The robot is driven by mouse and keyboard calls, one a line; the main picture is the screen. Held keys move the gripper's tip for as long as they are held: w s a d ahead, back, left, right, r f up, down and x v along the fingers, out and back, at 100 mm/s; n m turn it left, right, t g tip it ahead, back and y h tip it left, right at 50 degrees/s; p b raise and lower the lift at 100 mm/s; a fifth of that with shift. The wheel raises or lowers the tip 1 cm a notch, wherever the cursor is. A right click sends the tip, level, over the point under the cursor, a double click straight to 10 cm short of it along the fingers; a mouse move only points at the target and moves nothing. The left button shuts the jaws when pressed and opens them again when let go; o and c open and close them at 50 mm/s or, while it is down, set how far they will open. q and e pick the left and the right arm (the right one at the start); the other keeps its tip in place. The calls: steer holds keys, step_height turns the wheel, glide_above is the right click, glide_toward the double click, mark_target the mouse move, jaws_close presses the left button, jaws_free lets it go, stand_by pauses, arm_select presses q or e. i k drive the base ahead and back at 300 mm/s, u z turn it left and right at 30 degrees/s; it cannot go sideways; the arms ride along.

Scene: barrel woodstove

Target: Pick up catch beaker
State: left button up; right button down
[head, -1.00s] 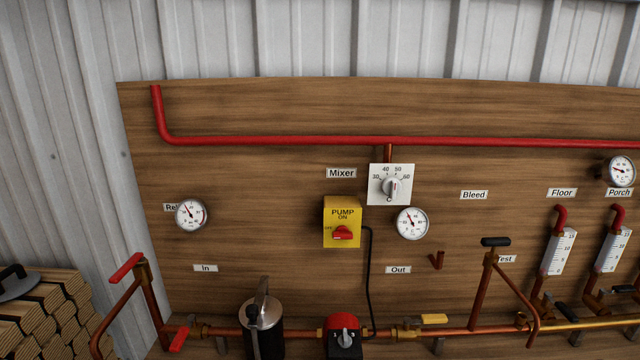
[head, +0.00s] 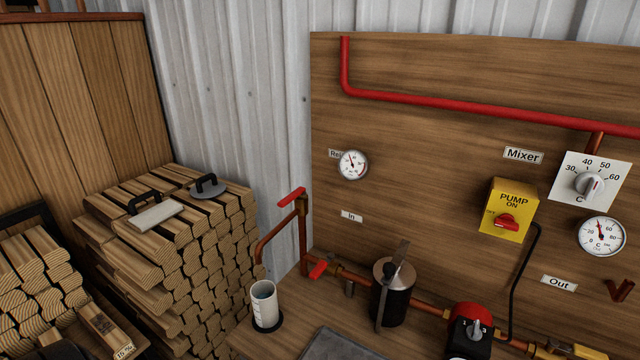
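The catch beaker (head: 263,303) looks to be the white, open-topped cup standing upright on a dark round base at the left end of the wooden bench. It stands below the copper pipe (head: 270,243) that bends down from the red-handled valve. The lower end of that pipe is close to the beaker's rim; I cannot tell the exact gap. Neither of my grippers is in the head view.
A firewood stack (head: 185,250) stands just left of the beaker, with a white block (head: 156,217) and a black-handled grey disc (head: 207,189) on top. A black cylinder (head: 392,292) and red pump (head: 471,330) stand to the right. A grey mat (head: 345,345) lies in front.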

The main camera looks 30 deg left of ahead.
mark_target(263, 293)
steer(key=u, duration=2.25)
steer(key=k, duration=1)
steer(key=z, duration=1.05)
